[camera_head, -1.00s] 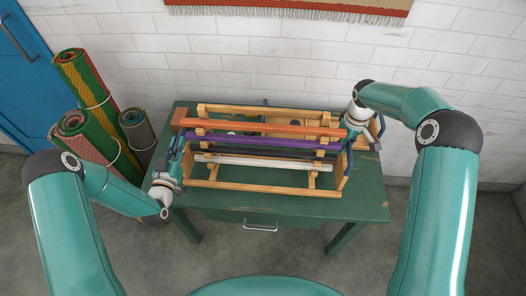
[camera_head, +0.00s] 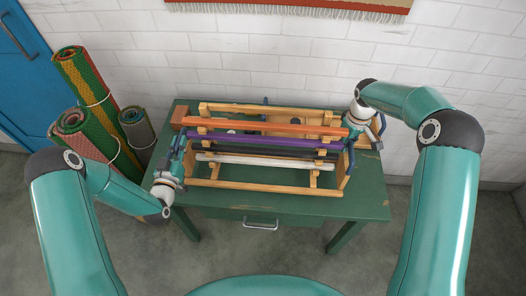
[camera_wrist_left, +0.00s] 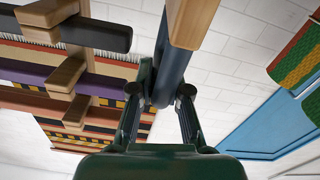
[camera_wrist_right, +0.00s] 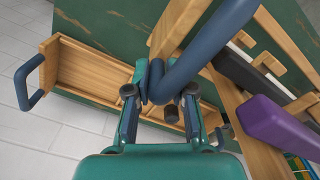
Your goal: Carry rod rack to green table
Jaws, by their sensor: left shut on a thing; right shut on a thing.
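The rod rack (camera_head: 265,186) is a long wooden frame carrying orange, purple, black and white rods, with a blue handle at each end. It is over the green table (camera_head: 367,203) and looks about level. I cannot tell whether its feet touch the tabletop. My left gripper (camera_head: 179,160) is shut on the left handle, whose dark blue bar (camera_wrist_left: 171,75) lies between the fingers in the left wrist view. My right gripper (camera_head: 351,131) is shut on the right handle, whose blue bar (camera_wrist_right: 205,52) shows in the right wrist view. The rack hides much of the tabletop.
A wooden tray (camera_wrist_right: 85,72) with blue handles lies on the table behind the rack, partly hidden by it. Rolled rugs (camera_head: 85,80) stand left of the table. A white brick wall is behind, and a blue door (camera_head: 28,70) is at far left.

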